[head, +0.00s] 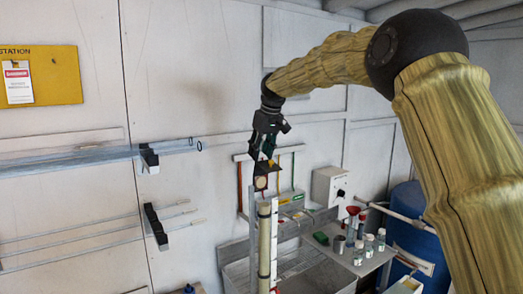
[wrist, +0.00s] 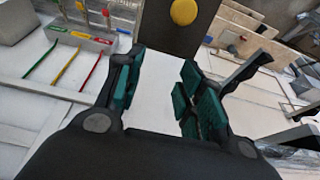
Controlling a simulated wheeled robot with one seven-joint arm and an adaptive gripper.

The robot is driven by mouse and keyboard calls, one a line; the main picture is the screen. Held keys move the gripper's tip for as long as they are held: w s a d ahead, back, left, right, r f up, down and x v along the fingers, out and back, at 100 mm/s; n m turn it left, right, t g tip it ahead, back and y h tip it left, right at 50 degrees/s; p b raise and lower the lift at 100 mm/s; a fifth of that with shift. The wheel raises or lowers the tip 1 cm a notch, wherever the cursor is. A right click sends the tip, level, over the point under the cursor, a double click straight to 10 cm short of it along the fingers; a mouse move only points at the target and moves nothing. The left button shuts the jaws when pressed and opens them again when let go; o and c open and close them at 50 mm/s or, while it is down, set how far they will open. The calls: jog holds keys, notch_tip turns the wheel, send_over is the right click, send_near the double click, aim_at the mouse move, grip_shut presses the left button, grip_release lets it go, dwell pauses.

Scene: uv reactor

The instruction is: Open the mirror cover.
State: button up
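In the wrist view, a dark brown plate (wrist: 166,30) with a round yellow knob (wrist: 184,11) stands just beyond my fingertips. It looks like the mirror cover, but I cannot be sure. My gripper (wrist: 158,85) is open, its teal-padded fingers apart with nothing between them but a pale background. In the head view my gripper (head: 267,153) points down, close above a small brown block (head: 261,182) at the top of upright posts. That block may be the same plate. Contact between fingers and plate cannot be made out, and the knob is not clear there.
A rack with coloured handles (wrist: 80,38) is at the left of the wrist view. A metal sink (head: 318,273), bottles on a shelf (head: 358,256), a blue barrel (head: 412,208) and a wall control box (head: 329,187) surround the posts. Glass tubes hang on wall brackets (head: 149,158) at left.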

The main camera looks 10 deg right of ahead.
aim_at(268, 165)
jog(key=v, duration=1.2)
jog(key=shift+s, duration=0.1)
jog(key=shift+f, duration=0.1)
